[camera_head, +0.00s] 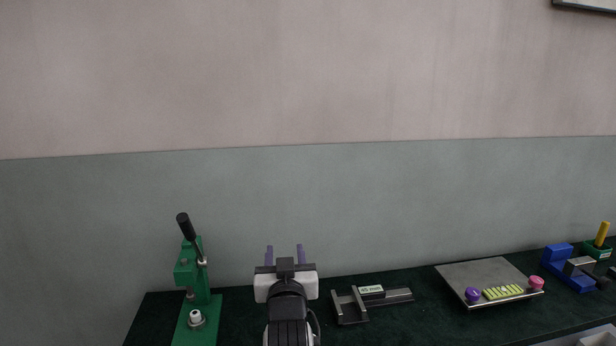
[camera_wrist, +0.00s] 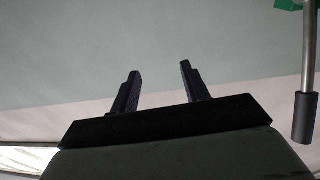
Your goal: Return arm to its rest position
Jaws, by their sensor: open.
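My gripper (camera_head: 285,252) is in the lower middle of the head view, raised in front of the bench with its two purple fingers pointing up and apart. It is open, and nothing shows between the fingers. In the wrist view the two dark fingers (camera_wrist: 157,85) stand apart with only the wall behind them. My arm is below the gripper in the head view and hides part of the bench.
A green press (camera_head: 192,290) with a black-handled lever stands left of my gripper; its lever (camera_wrist: 306,105) shows in the wrist view. Right are a grey fixture (camera_head: 352,305), a metal tray (camera_head: 478,274) with small parts, and a blue fixture (camera_head: 560,262).

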